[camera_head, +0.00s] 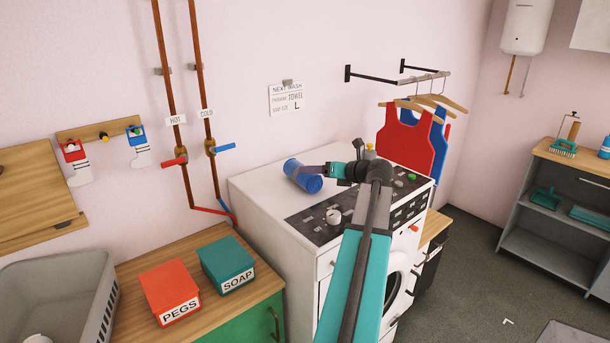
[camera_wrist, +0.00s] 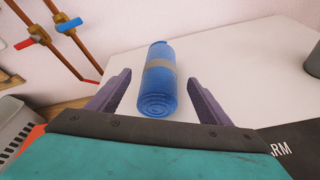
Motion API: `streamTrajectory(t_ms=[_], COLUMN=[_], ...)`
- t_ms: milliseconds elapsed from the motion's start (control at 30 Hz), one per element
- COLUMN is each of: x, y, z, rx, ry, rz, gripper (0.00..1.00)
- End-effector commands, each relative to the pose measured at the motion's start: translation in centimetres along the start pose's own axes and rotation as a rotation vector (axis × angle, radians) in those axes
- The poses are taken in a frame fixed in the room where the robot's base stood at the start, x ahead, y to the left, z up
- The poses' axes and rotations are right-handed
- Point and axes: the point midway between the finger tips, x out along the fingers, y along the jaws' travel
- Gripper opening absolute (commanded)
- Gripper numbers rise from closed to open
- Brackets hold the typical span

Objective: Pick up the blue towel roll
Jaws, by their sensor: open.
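My gripper (camera_head: 304,169) is low over the machine top at the roll. In the wrist view its purple fingers (camera_wrist: 157,80) are spread wide, one on each side of the roll, with a visible gap on both sides. The gripper is open and empty.
The machine's dark control panel (camera_head: 325,222) with knobs is in front of the roll. The wall with copper pipes and a blue valve handle (camera_head: 225,147) is behind and left. Red and teal boxes (camera_head: 227,259) stand on the lower wooden counter. Hanging red clothing (camera_head: 408,140) is at the right.

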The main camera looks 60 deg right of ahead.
Motion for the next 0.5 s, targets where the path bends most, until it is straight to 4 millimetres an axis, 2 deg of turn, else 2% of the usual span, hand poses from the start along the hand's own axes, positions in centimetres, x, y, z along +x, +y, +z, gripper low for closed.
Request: streamTrajectory(t_ms=[200,500], x=[2.7,3.3], y=[0.0,-0.1], z=[0.1,0.0], rx=[-0.001,-0.001], ry=[0.001,0.000], rz=[0.000,-0.001], gripper=[0.72,0.72])
